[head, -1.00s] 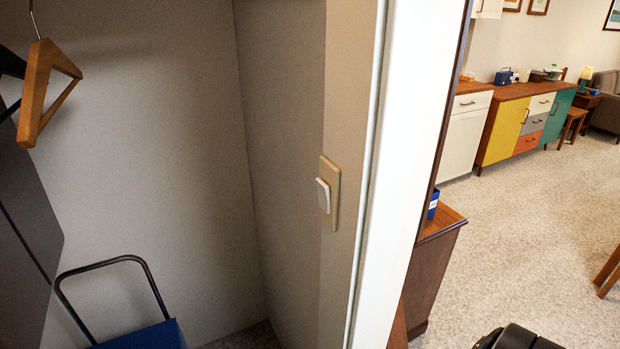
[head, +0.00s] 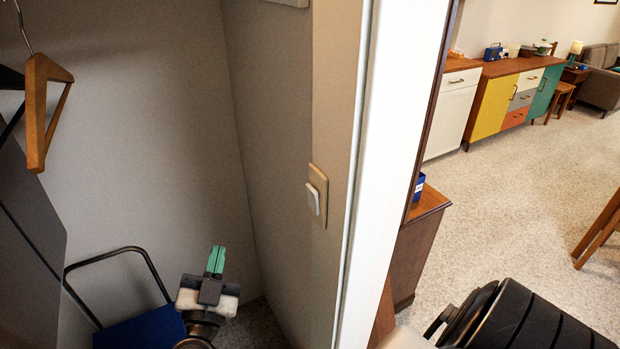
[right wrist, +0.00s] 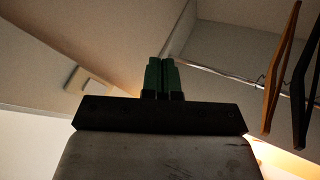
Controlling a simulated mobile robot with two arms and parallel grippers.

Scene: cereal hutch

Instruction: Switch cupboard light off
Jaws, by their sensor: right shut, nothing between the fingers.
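The light switch, a white rocker on a beige plate (head: 318,195), is on the cupboard's inner side wall beside the white door frame. My right gripper (head: 216,260) is inside the cupboard, below and to the left of the switch and clear of it. Its green fingers point up and are shut with nothing between them. In the right wrist view the closed fingers (right wrist: 161,78) stand at the middle, and a pale plate (right wrist: 85,85), probably the switch plate, shows blurred at the left. My left gripper is not in view.
A wooden hanger (head: 40,110) hangs at the left. A blue-seated item with a dark tubular frame (head: 140,328) stands low in the cupboard. The white door frame (head: 385,150) bounds the opening at the right. Beyond it are a wooden cabinet (head: 415,255) and open carpet.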

